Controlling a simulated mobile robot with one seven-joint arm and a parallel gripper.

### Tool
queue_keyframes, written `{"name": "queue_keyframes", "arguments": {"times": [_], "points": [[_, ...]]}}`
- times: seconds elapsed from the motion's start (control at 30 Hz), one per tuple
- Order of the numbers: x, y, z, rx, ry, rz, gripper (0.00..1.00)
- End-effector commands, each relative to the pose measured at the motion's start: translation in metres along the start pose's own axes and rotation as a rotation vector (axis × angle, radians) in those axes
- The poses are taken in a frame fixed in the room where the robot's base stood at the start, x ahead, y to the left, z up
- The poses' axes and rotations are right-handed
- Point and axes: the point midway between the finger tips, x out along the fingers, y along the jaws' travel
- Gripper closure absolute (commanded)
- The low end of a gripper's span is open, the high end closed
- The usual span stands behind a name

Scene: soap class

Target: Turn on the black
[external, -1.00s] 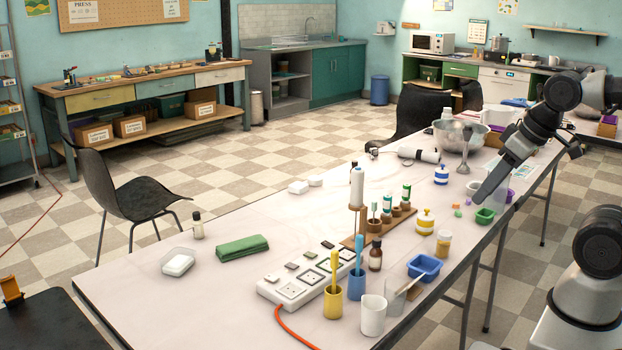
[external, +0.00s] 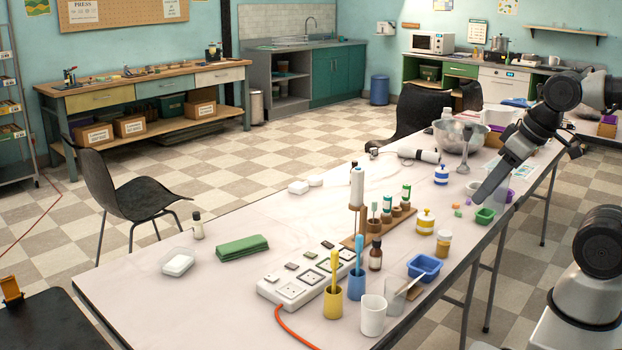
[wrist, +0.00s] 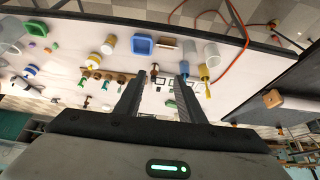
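A white power strip (external: 300,280) lies on the long table with an orange cable at its near end. In the wrist view the strip shows partly between and behind the fingers (wrist: 158,103). My gripper (external: 480,197) is above the table's right part, well away from the strip, its fingers pointing down and left. In the wrist view its two dark fingers (wrist: 160,74) stand apart with nothing held between them.
A yellow cup (external: 333,302) and a blue cup (external: 357,284) with upright tools stand close beside the strip, near a white mug (external: 373,316). A wooden rack (external: 375,226) with bottles stands behind. A green cloth (external: 242,246) and soap dish (external: 178,263) lie left.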

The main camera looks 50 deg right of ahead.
Motion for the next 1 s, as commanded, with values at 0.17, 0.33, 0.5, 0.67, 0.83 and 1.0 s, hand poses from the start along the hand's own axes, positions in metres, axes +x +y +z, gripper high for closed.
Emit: {"name": "queue_keyframes", "arguments": {"times": [0.17,0.33,0.5,0.67,0.83,1.0], "points": [[0.0,-0.001,-0.01,0.001,-0.005,-0.004,0.94],[0.007,-0.003,-0.051,0.005,-0.027,-0.017,1.0],[0.032,-0.006,-0.113,0.012,-0.055,-0.029,1.0],[0.069,-0.009,-0.167,0.018,-0.079,-0.031,1.0],[0.123,-0.013,-0.216,0.018,-0.105,-0.028,1.0],[0.187,-0.018,-0.253,0.014,-0.128,-0.017,1.0]]}}
